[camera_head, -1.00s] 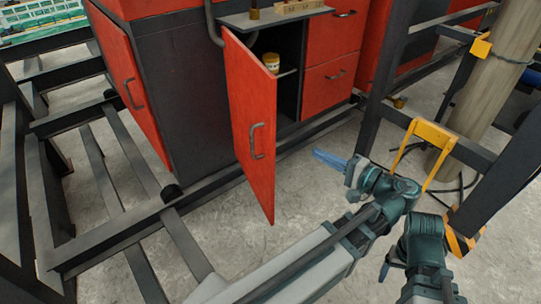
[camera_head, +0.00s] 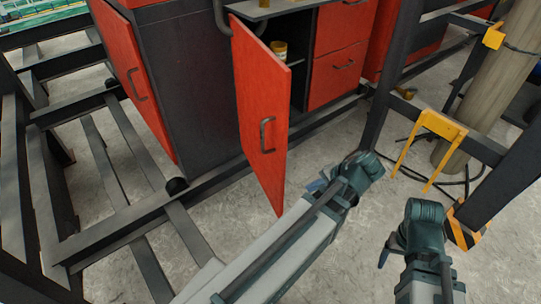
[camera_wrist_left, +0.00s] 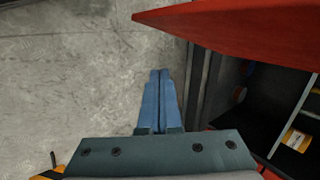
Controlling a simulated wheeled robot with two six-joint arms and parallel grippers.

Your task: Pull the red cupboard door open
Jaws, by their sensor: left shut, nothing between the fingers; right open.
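The red cupboard door (camera_head: 262,115) stands partly open, swung out from the dark cupboard, with a grey bar handle (camera_head: 267,135) on its outer face. In the left wrist view the door (camera_wrist_left: 240,28) crosses the top right. My left gripper (camera_head: 317,186) is right of the door's free edge, on its inner side, partly hidden by my forearm. Its blue fingers (camera_wrist_left: 161,100) are shut and empty, apart from the door, with the open cupboard to their right. My right gripper (camera_head: 385,256) is low at the right, mostly hidden behind its arm, away from the door.
A yellow-labelled jar (camera_head: 279,50) stands inside the cupboard; the wrist view shows containers too. Red drawers (camera_head: 336,72) sit right of the opening. Dark steel beams (camera_head: 120,220) run along the left. A yellow bracket (camera_head: 441,127) and a post stand right. Bare concrete lies between.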

